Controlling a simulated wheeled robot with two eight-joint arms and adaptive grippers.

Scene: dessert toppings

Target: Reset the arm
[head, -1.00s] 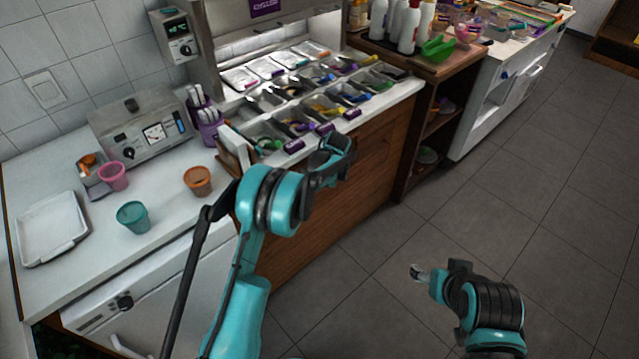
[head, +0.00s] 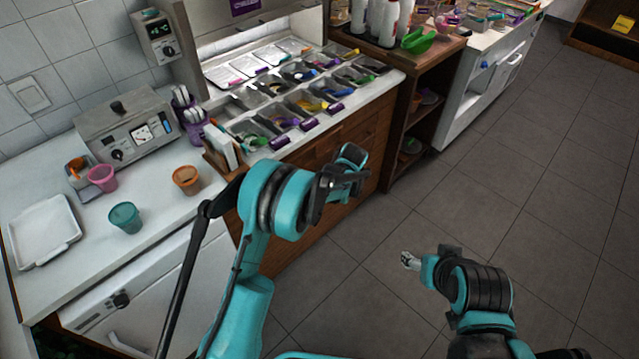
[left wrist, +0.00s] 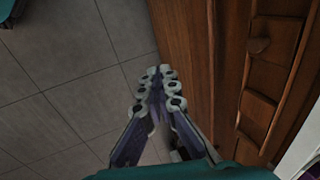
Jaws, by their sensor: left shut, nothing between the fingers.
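My left arm reaches in front of the counter in the head view, its wrist (head: 343,172) beside the wooden front of the topping station. Its fingers are hidden there. In the left wrist view my left gripper (left wrist: 160,73) is shut and empty, with the fingertips together above the grey floor and next to the brown wooden panel (left wrist: 180,35). My right gripper (head: 409,261) is low over the open floor at the lower right of the head view. It is too small there to tell whether it is open.
The white counter (head: 75,240) holds a tray (head: 43,231), teal cup (head: 125,217), pink cup (head: 102,178) and orange cup (head: 186,180). Topping bins (head: 290,122) stand behind my left arm. A wooden shelf (head: 405,125) stands farther back. The floor (head: 540,215) at right is clear.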

